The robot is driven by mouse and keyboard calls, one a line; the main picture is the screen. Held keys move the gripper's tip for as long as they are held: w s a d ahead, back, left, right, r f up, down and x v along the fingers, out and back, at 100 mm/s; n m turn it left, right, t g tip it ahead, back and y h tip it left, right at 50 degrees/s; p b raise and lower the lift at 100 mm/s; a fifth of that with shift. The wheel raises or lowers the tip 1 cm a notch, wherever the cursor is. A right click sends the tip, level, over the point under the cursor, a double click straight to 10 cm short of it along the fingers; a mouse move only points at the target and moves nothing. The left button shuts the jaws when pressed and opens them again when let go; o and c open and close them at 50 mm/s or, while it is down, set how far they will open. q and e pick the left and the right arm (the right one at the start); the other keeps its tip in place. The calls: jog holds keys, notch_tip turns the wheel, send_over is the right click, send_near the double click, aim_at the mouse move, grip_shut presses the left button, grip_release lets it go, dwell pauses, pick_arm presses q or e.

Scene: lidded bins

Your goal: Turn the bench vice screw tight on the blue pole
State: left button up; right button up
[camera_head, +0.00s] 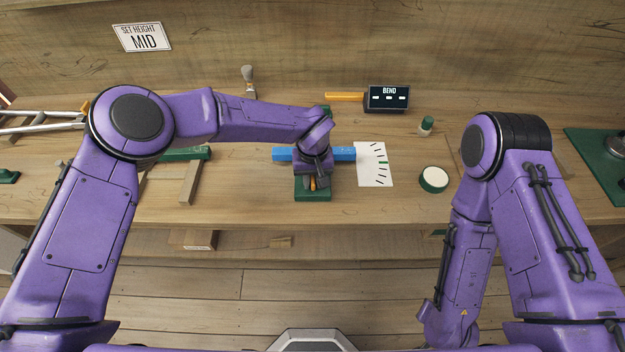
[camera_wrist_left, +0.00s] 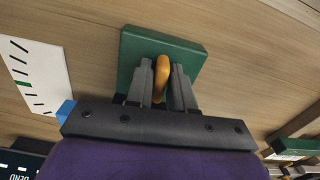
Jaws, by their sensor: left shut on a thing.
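The green bench vice (camera_head: 302,192) stands on the workbench, mostly hidden under my left wrist. The blue pole (camera_head: 342,154) lies sideways across it and sticks out on both sides; a small blue corner (camera_wrist_left: 66,110) shows in the left wrist view. My left gripper (camera_head: 313,183) reaches down over the vice. In the left wrist view its two fingers (camera_wrist_left: 162,88) are shut on the orange screw handle (camera_wrist_left: 161,72), in front of the green vice body (camera_wrist_left: 190,50). Whether the jaws touch the pole is hidden. My right arm hangs at the right, its gripper out of view.
A white card with tick marks (camera_head: 373,166) lies right of the vice. Behind it stands a dark "BEND" display (camera_head: 388,98) with an orange bar (camera_head: 344,97). A round white-topped green item (camera_head: 433,179) and a small bottle (camera_head: 426,126) stand farther right. A "SET HEIGHT MID" sign (camera_head: 142,37) hangs behind.

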aim_at(312, 178)
pick_arm(q)
jog(key=shift+r+m+p, duration=0.2)
jog(key=shift+m+p, duration=0.15)
jog(key=shift+m, duration=0.45)
jog(key=shift+f+m, duration=0.1)
jog(key=shift+m, duration=0.4)
jog(key=shift+f, duration=0.1)
jog(key=m+p, duration=0.1)
jog(key=m, duration=0.1)
jog(key=shift+m, duration=1.2)
jog(key=o, duration=0.6)
notch_tip(312, 178, up, 5)
jog(key=p, duration=0.4)
